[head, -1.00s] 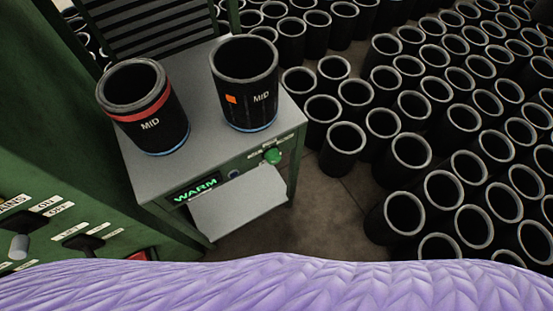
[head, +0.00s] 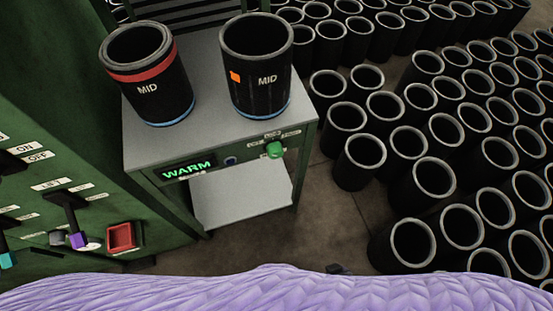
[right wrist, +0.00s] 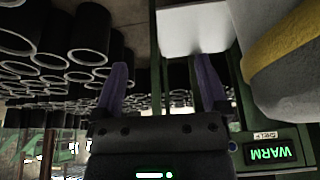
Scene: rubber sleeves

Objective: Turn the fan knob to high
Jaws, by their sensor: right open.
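The fan knob (head: 274,150) is a round green knob on the front of the grey-topped green bench. Small white labels sit around it, one reading LOW above it; its exact setting is too small to tell. My right gripper (right wrist: 164,88) shows in the right wrist view with its two purple fingers wide apart and nothing between them. A white shelf lies beyond its fingers. The knob cannot be made out in that view. A small dark piece at the bottom of the head view may be part of my right arm. My left gripper is not in view.
Two black MID sleeves, one red-banded (head: 150,90) and one with an orange mark (head: 257,70), stand on the bench (head: 205,80). A lit WARM display (head: 188,171) and white shelf (head: 240,198) are at its front. A green switch panel (head: 50,130) is left; many sleeves stand right.

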